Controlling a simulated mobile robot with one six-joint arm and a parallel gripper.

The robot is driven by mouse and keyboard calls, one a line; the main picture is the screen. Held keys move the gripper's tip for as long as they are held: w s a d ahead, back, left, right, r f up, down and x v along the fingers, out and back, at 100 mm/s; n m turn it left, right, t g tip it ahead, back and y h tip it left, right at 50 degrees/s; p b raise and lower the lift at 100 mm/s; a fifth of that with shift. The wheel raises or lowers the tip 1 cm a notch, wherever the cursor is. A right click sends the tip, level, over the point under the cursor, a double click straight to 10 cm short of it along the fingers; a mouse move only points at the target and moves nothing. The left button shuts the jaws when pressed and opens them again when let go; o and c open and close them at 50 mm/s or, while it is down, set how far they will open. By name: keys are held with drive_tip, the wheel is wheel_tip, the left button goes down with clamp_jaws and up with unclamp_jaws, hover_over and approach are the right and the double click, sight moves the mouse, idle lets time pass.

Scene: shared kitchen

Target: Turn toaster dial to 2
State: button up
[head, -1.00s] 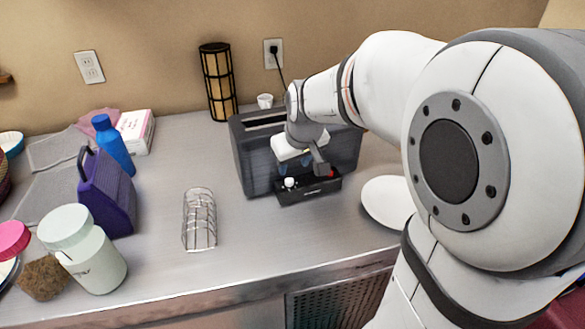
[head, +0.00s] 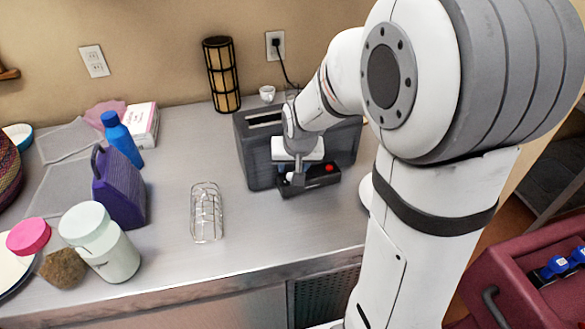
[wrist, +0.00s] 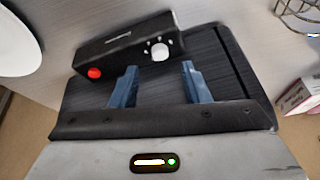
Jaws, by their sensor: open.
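The dark grey toaster (head: 257,150) stands on the counter against the back. It has a black control box (head: 316,181) low on its front with a red button (head: 329,168). In the wrist view the white dial (wrist: 160,52) sits on the control box (wrist: 110,50), with small white marks beside it. The red button (wrist: 94,73) is left of it there. My gripper (wrist: 159,78) is open, its two blue fingers apart with nothing between them. The dial lies just beyond the fingertips, roughly between them.
A wire rack (head: 206,212) stands left of the toaster. A white cup (head: 267,93) and a woven lamp (head: 221,75) are behind. Jars, a purple box and a blue bottle crowd the left.

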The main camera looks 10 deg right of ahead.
drive_tip(key=shift+x, duration=2.5)
drive_tip(key=shift+c, duration=0.2)
clamp_jaws()
